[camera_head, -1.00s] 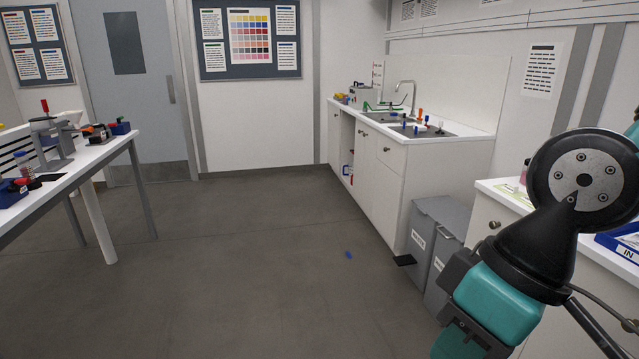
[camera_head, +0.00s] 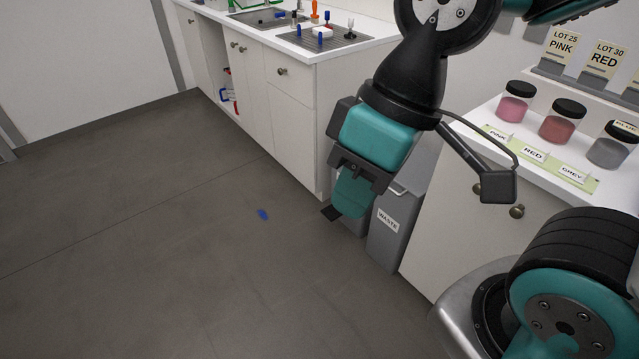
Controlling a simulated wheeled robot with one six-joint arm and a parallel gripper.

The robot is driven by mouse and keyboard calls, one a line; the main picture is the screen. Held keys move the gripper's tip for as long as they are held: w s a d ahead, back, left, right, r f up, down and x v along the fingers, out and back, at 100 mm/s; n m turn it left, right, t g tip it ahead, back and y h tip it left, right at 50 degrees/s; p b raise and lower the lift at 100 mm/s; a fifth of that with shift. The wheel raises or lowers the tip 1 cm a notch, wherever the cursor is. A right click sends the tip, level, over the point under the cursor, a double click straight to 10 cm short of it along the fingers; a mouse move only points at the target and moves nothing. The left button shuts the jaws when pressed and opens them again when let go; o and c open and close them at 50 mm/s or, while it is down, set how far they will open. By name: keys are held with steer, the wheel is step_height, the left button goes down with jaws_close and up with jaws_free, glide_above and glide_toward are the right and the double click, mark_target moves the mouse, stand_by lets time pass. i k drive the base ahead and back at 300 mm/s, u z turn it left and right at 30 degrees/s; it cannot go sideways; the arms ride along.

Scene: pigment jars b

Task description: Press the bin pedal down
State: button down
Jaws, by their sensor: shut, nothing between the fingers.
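My teal gripper (camera_head: 351,207) is shut and empty. The second grey bin (camera_head: 386,242), labelled WASTE, stands to the right, partly behind my arm.
A white sink cabinet (camera_head: 290,105) stands left of the bins. A white counter (camera_head: 455,215) with pink, red and grey jars stands right. A small blue object (camera_head: 263,214) lies on the floor. The floor to the left is open.

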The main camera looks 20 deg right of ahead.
mark_target(329, 212)
steer(key=z, duration=0.1)
steer(key=i, duration=1.45)
steer(key=z, duration=0.1)
